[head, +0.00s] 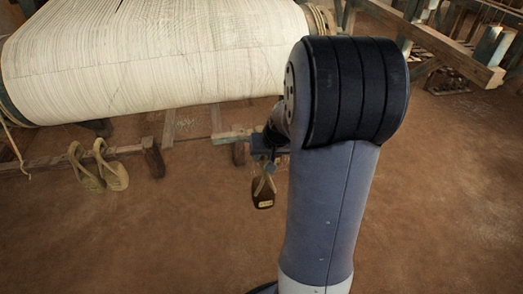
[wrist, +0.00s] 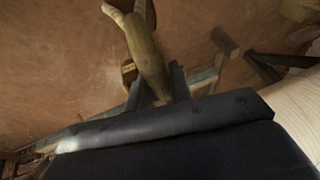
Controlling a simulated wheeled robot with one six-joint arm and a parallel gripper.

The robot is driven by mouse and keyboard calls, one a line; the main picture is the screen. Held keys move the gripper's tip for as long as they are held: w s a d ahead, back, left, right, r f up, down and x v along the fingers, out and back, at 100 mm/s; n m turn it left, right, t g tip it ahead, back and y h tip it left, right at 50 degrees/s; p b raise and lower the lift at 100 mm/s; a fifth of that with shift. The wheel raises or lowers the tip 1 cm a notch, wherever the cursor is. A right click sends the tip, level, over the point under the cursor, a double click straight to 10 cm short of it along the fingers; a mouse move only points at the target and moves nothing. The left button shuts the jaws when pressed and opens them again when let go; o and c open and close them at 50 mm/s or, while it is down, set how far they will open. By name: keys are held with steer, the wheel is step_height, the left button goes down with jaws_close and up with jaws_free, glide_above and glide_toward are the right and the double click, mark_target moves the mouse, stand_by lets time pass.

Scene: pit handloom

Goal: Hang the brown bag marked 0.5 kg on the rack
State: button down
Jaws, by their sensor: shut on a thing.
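The brown bag (head: 263,200), with a pale label and a tan strap loop, hangs below my gripper (head: 270,165) in the head view, clear of my arm. The label is too small to read. In the wrist view, a tan strap-like piece (wrist: 148,58) lies between the fingers of my gripper (wrist: 165,88), which is shut on it. A low wooden bar (head: 50,160) runs behind and to the left of the gripper; I cannot tell for sure whether it is the rack. My upper arm hides what lies to the right of the gripper.
Two tan looped items (head: 98,167) are at the wooden bar on the left. The loom's big roll of pale cloth (head: 150,55) stands behind, above the bar. Wooden beams (head: 440,45) are at the back right. The brown floor (head: 140,245) in front is clear.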

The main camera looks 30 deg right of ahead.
steer(key=shift+s+a+r, duration=0.15)
steer(key=shift+s+a, duration=0.05)
steer(key=shift+s, duration=0.55)
steer(key=shift+s+a+r, duration=0.2)
steer(key=shift+s+a, duration=0.05)
steer(key=shift+s, duration=0.55)
steer(key=shift+s+a+r, duration=0.15)
steer(key=shift+s+a, duration=0.05)
steer(key=shift+s, duration=0.55)
steer(key=shift+r, duration=0.1)
